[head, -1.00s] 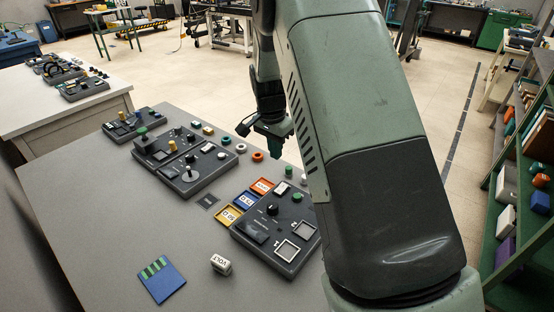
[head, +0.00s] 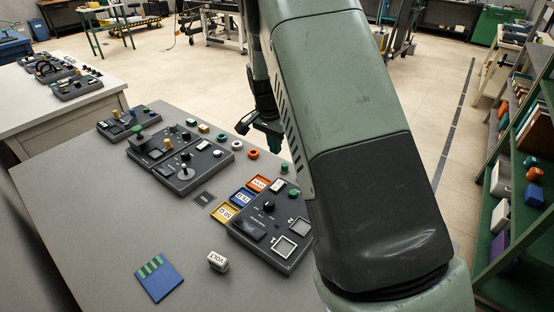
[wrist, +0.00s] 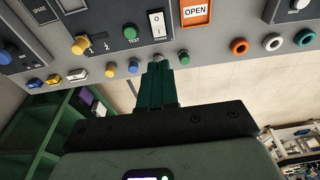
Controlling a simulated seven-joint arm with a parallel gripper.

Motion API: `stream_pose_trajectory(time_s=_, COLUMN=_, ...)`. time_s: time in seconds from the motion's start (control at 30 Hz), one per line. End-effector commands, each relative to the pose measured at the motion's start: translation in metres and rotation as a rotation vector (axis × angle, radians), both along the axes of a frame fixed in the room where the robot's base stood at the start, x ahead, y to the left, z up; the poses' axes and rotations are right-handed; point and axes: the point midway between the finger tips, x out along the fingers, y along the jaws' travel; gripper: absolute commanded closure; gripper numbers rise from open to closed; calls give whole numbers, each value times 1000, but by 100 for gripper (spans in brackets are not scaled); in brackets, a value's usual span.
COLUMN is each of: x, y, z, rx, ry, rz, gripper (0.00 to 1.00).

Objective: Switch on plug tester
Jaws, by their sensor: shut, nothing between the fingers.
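A dark panel (head: 262,228) sits at the near end of the table, with a dial, two framed squares, a white rocker switch (head: 277,185) and a green button (head: 295,194). I cannot read a name on it. In the wrist view the rocker (wrist: 157,24) is marked O and stands between a green TEST button (wrist: 130,33) and the orange OPEN tray (wrist: 196,12). A yellow knob (wrist: 81,45) points near 1 and 2. My gripper (wrist: 159,66) is shut and empty, below the rocker in that view. In the head view my gripper (head: 274,141) hangs beyond the panel, partly behind my arm.
Small coloured pegs (wrist: 110,70) line the table edge near the fingertips. Coloured rings (head: 253,154) and a middle panel with a lever (head: 184,170) stand farther along. A VOLT block (head: 218,262) and a blue card (head: 158,280) lie on the otherwise clear front table.

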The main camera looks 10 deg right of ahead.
Motion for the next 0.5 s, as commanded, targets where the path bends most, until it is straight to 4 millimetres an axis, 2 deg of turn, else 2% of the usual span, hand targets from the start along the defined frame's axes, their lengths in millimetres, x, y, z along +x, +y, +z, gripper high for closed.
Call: stream_pose_trajectory(time_s=0.5, x=11, y=-12, z=-102, rx=-1, ry=4, rz=0, gripper=100)
